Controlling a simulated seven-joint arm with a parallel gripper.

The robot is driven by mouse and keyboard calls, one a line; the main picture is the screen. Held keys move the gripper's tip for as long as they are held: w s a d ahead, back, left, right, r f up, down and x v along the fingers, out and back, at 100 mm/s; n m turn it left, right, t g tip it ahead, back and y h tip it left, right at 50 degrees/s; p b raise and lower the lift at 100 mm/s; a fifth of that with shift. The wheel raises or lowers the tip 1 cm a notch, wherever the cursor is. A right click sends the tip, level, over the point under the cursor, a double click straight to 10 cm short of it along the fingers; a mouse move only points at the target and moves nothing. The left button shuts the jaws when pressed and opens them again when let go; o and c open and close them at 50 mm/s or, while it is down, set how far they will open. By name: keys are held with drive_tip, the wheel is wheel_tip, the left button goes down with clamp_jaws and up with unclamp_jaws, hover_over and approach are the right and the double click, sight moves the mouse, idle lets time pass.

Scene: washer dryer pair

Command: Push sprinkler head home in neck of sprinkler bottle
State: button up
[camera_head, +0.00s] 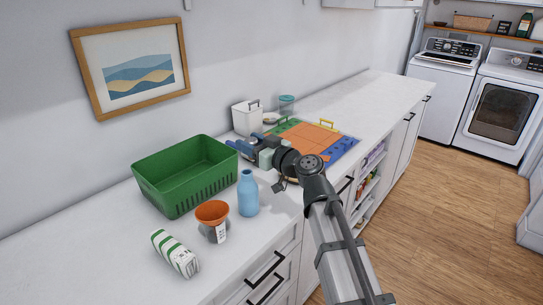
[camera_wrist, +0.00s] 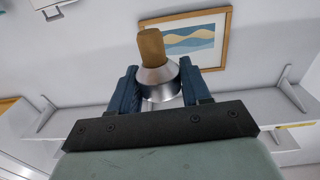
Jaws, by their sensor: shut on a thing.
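My gripper (camera_head: 243,142) is shut on the sprinkler head (camera_wrist: 159,82), a silvery metal piece with a brown cork-like end. The wrist view shows the metal between the two blue fingers and the brown end reaching beyond the fingertips. In the head view I cannot make out the head clearly at the fingers. The sprinkler bottle (camera_head: 248,196) is light blue with a narrow neck and stands upright on the counter. My gripper is above and behind the bottle in the head view, apart from it. The bottle's mouth is too small to see into.
A green basket (camera_head: 165,188) stands left of the bottle. An orange bowl-like piece (camera_head: 212,210) on a grey base stands in front, near a green-striped carton (camera_head: 176,254). A colourful board (camera_head: 309,138), white container (camera_head: 246,118) and teal-lidded jar (camera_head: 286,105) are behind. Counter beyond is clear.

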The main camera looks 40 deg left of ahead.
drive_tip(key=s+r, duration=0.2)
drive_tip(key=r, duration=0.1)
drive_tip(key=shift+s+d+t, duration=0.1)
drive_tip(key=shift+s+t, duration=0.2)
drive_tip(key=shift+s, duration=0.05)
drive_tip(key=shift+f, duration=0.1)
drive_tip(key=shift+f, duration=2.4)
drive_tip(key=shift+f, duration=1.5)
